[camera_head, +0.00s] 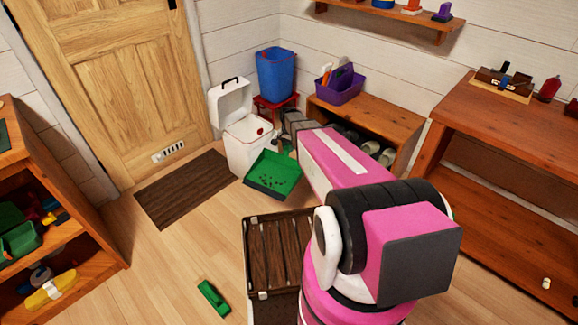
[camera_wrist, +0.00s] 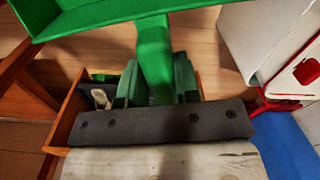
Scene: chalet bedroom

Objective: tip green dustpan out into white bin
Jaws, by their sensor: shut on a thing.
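The green dustpan (camera_head: 274,172) is in front of the white bin, near its right front side, with dark crumbs on its pan. My gripper (camera_wrist: 157,82) is shut on the dustpan's handle, which also shows between the fingers in the wrist view (camera_wrist: 154,50). In the head view my arm partly hides the grip. Whether the pan touches the bin, I cannot tell.
A blue bucket (camera_head: 275,75) on a red stool (camera_head: 275,108) stands behind the bin. A wooden shoe bench (camera_head: 377,112) holds a purple caddy (camera_head: 341,88). A dark mat (camera_head: 185,187), a brown crate (camera_head: 275,252) and a green object (camera_head: 213,298) are on the floor.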

